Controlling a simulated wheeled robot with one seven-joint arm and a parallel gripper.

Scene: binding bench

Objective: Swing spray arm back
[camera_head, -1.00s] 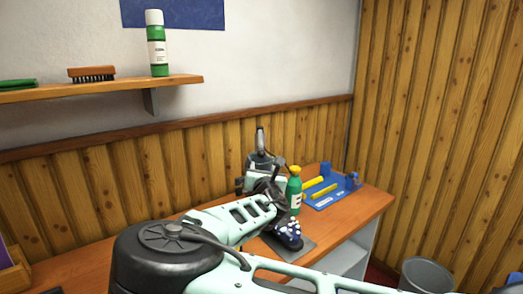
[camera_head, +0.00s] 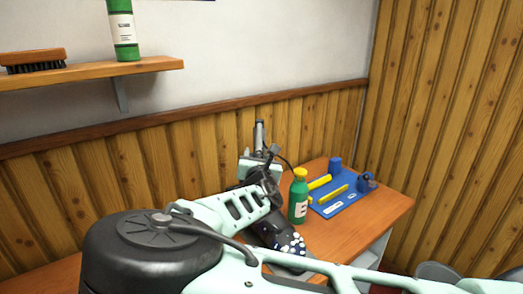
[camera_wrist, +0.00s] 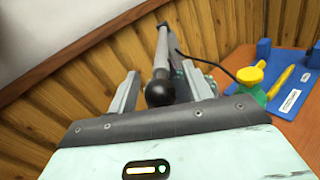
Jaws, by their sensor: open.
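The spray arm appears as a grey rod with a black ball at its end (camera_wrist: 160,92) in the wrist view. It stands between the two fingers of my gripper (camera_wrist: 160,70), which are apart, with a gap on each side of the rod. I cannot tell whether the ball touches either finger. In the head view the upper part of the grey rod (camera_head: 259,134) rises behind my gripper (camera_head: 259,160). The rod's lower part and mount are hidden there by my arm.
A green bottle with a yellow cap (camera_head: 299,196) stands close right of my gripper. A blue tray (camera_head: 345,203) with yellow rods lies farther right. A dark white-spotted item (camera_head: 290,243) sits below my wrist. A shelf (camera_head: 150,68) is on the wall. A dark cable runs behind the gripper.

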